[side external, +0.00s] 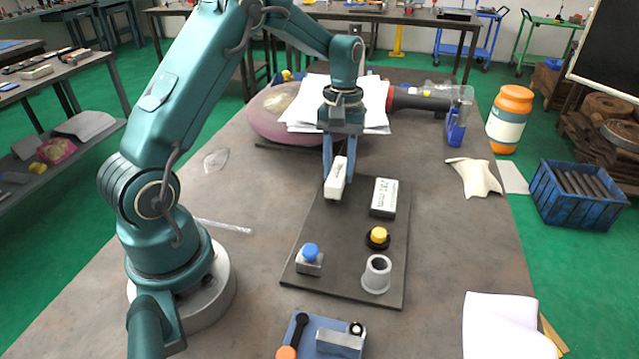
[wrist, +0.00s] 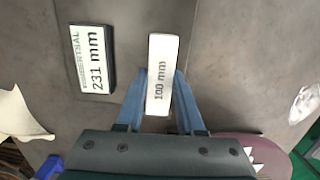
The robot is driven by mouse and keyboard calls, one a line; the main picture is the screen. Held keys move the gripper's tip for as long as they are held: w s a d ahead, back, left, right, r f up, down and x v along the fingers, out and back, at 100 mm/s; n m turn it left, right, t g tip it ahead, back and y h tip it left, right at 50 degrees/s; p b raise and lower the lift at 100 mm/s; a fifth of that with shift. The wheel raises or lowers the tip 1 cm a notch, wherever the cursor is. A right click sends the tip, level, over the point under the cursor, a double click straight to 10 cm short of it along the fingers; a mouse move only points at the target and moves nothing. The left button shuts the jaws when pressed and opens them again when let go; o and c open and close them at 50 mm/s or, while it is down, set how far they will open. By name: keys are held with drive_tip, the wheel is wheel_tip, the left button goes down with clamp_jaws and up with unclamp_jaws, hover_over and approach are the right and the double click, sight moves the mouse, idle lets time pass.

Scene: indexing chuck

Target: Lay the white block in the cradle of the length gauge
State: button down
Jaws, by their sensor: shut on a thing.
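My gripper (side external: 335,158) points down over the back left part of the dark plate and is shut on the white block (side external: 336,182). In the wrist view the white block (wrist: 162,62) sits between the two blue fingers (wrist: 160,95) and its face reads "100 mm". Whether it touches the plate is hard to tell. A black box with a white face (side external: 382,196) lies on the plate to the right of the block, apart from it; in the wrist view this box (wrist: 92,60) reads "231 mm". I cannot clearly make out a cradle.
The dark plate (side external: 330,255) also carries a blue-knobbed block (side external: 310,258), a yellow button (side external: 378,236) and a grey hollow cylinder (side external: 376,273). Papers (side external: 310,105) and a mauve rounded object (side external: 265,125) lie behind. The plate's middle is clear.

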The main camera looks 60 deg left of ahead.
drive_tip(key=shift+f, duration=0.3)
drive_tip(key=shift+c, duration=2.2)
unclamp_jaws()
drive_tip(key=shift+w+a+r, duration=0.1)
drive_tip(key=shift+r, duration=1.2)
drive_tip(key=shift+w+a+r, duration=0.1)
drive_tip(key=shift+r, duration=1.15)
